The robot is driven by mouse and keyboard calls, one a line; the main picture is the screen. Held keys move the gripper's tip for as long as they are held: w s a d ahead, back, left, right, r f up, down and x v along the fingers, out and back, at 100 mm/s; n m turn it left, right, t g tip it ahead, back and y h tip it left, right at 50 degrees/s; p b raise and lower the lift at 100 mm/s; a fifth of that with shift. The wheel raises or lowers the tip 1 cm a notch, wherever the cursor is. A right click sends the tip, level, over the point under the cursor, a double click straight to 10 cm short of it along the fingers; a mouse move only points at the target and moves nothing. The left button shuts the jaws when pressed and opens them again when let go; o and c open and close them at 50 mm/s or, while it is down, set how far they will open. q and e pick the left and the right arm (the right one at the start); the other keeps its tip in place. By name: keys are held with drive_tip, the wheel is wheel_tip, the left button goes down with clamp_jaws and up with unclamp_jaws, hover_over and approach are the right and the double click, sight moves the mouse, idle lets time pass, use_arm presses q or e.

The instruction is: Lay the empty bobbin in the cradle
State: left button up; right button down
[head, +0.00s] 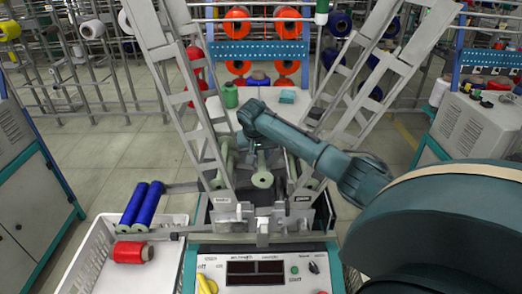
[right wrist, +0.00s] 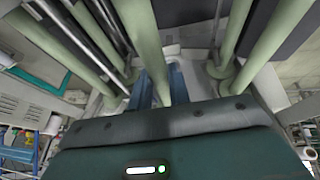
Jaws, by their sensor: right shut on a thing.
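My right gripper (head: 262,152) reaches in from the right over the winding machine and points down. It is shut on a pale green empty bobbin (head: 262,179), whose round end faces the head camera. In the right wrist view, the blue fingers (right wrist: 161,88) close around the pale green tube (right wrist: 160,50). Other pale green bobbins (head: 228,160) are just left of it, and more green tubes (right wrist: 270,45) show in the right wrist view. Grey metal brackets (head: 262,225) stand at the machine's front; I cannot tell which part is the cradle. My left gripper is not in view.
Tall slanted grey frames (head: 178,75) rise on both sides of the arm. A control panel (head: 262,270) is in front. A white crate (head: 90,262) at left has blue spools (head: 146,204) and a red spool (head: 132,252). A green spool (head: 230,95) stands behind.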

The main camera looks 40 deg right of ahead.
drive_tip(key=shift+f+b, duration=0.35)
drive_tip(key=shift+f, duration=1.75)
drive_tip(key=shift+f, duration=0.1)
wheel_tip(320, 180, down, 6)
drive_tip(key=shift+r+b, duration=0.1)
drive_tip(key=shift+b, duration=0.85)
drive_tip(key=shift+f, duration=0.3)
drive_tip(key=c, duration=1.2)
unclamp_jaws()
drive_tip(key=shift+c, duration=0.2)
